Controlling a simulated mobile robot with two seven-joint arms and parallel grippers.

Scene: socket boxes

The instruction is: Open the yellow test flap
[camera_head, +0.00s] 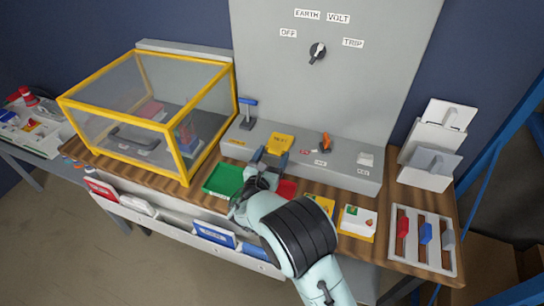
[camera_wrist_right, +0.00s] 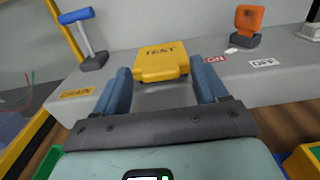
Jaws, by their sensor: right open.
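The yellow test flap (camera_head: 281,143) sits on the grey console (camera_head: 345,172) below the tall panel. My right gripper (camera_head: 271,161) is just in front of the flap. In the right wrist view its two blue fingers (camera_wrist_right: 166,80) are spread, one to each side of the flap's front part, with nothing held between them. I cannot tell whether the fingers touch the flap. My left gripper is not in view.
A blue-topped lever (camera_head: 247,110) stands left of the flap, and an orange switch (camera_head: 326,141) is to its right. A yellow-framed clear box (camera_head: 185,135) stands at left. A green tray (camera_head: 222,181) and slotted rack (camera_head: 424,236) lie on the wooden bench.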

